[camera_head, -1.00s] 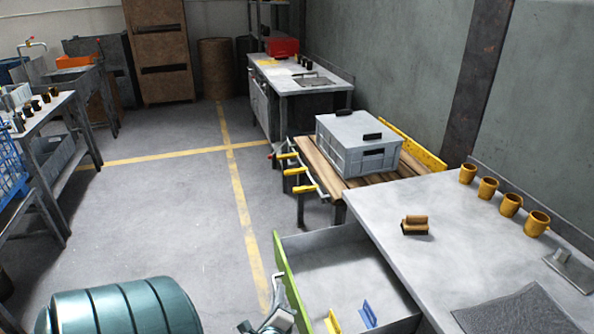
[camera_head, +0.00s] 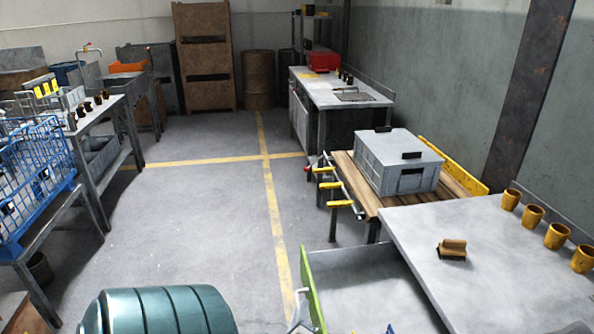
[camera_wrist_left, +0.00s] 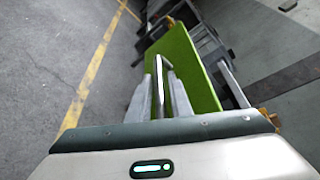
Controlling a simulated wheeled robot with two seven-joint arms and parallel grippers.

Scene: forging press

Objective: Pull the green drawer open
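The green drawer (camera_head: 312,292) stands far out from under the grey worktop at the lower right of the head view, its grey inside showing. Its green front also shows in the left wrist view (camera_wrist_left: 187,62), with a metal bar handle (camera_wrist_left: 158,72) standing off it. My left gripper (camera_wrist_left: 159,92) has one finger on each side of this handle and looks closed on it; exact contact is hard to tell. In the head view only a little of my left gripper (camera_head: 297,322) shows at the bottom edge, beside the drawer front. My right gripper is not in view.
The worktop (camera_head: 480,250) bears a brush (camera_head: 452,250) and several yellow mugs (camera_head: 558,236). Behind it, a grey crate (camera_head: 398,165) sits on a wooden bench with yellow handles. The floor between is clear.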

